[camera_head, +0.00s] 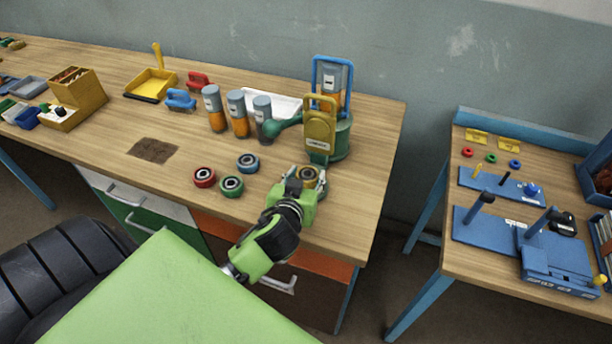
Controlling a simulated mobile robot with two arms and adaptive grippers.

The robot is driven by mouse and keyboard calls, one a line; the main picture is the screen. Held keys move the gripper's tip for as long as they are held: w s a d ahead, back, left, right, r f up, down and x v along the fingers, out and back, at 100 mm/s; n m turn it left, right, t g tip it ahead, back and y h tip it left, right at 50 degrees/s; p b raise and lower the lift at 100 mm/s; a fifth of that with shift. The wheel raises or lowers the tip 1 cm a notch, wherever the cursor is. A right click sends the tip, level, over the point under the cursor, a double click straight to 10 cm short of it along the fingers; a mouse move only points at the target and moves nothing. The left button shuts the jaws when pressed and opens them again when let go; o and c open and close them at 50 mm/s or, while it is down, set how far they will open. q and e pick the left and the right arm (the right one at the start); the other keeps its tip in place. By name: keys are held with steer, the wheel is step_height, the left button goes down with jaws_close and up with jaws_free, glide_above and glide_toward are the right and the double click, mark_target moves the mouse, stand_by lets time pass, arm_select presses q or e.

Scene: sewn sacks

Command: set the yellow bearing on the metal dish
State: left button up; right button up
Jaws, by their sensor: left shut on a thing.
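My left gripper (308,180) is over the right part of the wooden workbench, its green and black arm coming up from below. It is shut on the yellow bearing (308,174), which shows as a small yellowish ring with a dark centre, partly covered by the fingers. I cannot tell how far the bearing is above the bench top. I cannot make out a metal dish with certainty. My right gripper is not in view.
Red (204,177), green (231,186) and blue (248,163) bearings lie left of the gripper. A blue-edged table (440,258) stands right, across a gap.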

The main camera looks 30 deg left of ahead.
mark_target(305, 182)
arm_select(q)
steer(key=shift+f+b, duration=0.3)
steer(key=shift+f, duration=0.1)
steer(key=o, duration=1.1)
steer(key=shift+f, duration=0.1)
steer(key=shift+p+v, duration=0.95)
steer(key=shift+v, duration=1.95)
steer(key=shift+p+v, duration=0.45)
steer(key=shift+v, duration=2.25)
